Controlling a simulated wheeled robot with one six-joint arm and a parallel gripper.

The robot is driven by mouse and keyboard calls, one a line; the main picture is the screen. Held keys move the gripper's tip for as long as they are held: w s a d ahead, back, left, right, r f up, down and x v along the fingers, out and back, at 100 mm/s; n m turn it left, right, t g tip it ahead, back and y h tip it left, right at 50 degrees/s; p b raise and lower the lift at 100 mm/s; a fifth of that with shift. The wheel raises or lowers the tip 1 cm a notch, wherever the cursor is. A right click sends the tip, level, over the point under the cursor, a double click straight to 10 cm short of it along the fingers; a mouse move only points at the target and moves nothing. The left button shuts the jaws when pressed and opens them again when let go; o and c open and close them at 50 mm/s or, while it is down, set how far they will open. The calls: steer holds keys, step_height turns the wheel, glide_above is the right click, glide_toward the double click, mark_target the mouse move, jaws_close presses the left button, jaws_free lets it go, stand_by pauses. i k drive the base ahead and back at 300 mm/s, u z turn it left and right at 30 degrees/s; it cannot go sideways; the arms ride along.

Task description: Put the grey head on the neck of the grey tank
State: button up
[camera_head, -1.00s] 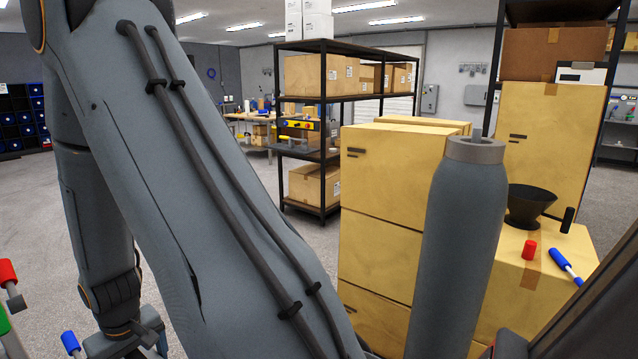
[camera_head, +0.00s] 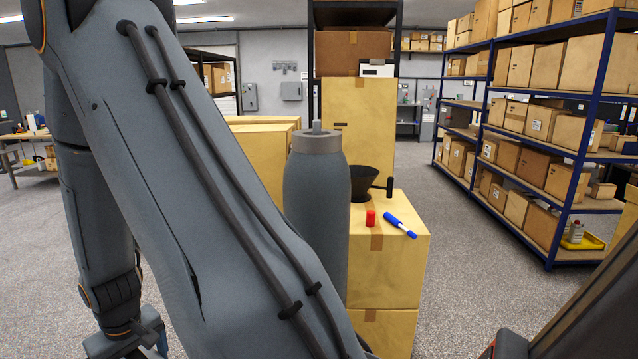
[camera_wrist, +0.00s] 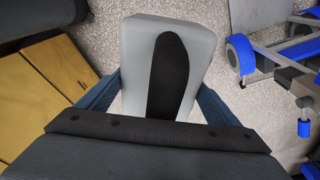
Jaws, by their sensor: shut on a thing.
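The grey tank (camera_head: 317,205) stands upright in the middle of the head view, with a lighter neck collar (camera_head: 316,144) and a thin stub on top. My arm covers its lower left part. In the wrist view my gripper (camera_wrist: 158,104) is shut on a light grey block-like piece with a black strip, taken as the grey head (camera_wrist: 134,50). The head is between the two blue-grey fingers and its lower end is hidden by the gripper body.
Just right of the tank a cardboard box (camera_head: 400,260) carries a black funnel (camera_head: 368,183), a red cap (camera_head: 370,218) and a blue-and-white tool (camera_head: 400,225). Taller boxes stand behind. Blue shelving (camera_head: 560,130) is at the right, with open floor (camera_head: 470,260) before it.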

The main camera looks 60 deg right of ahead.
mark_target(317, 133)
steer(key=z, duration=2.25)
